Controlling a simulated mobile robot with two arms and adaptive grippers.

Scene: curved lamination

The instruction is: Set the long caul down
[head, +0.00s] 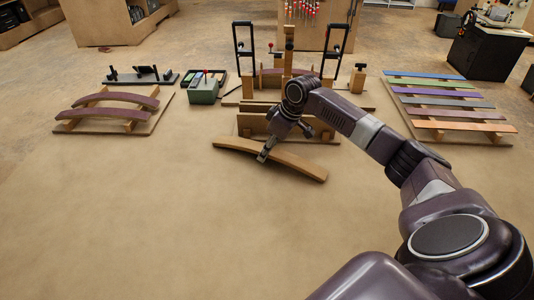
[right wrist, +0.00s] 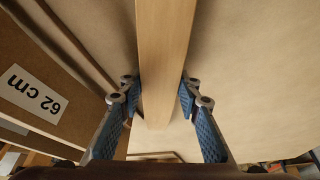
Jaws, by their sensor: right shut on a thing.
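The long caul (head: 285,161) is a curved light-wood bar, lying slantwise in front of the wooden form (head: 250,125) in the head view. My right gripper (head: 265,153) is shut on it left of its middle. In the right wrist view the caul (right wrist: 163,50) runs between the two blue-padded fingers of my right gripper (right wrist: 160,97), with a pad at each side. I cannot tell whether the caul touches the table or hangs just above it. My left gripper is not in view.
A board with two curved purple pieces (head: 110,98) is at left. A rack of coloured strips (head: 440,100) is at right. A green box (head: 204,90) and black clamps (head: 245,45) stand behind. A "62 cm" label (right wrist: 33,92) shows beside the caul. The front table (head: 180,220) is clear.

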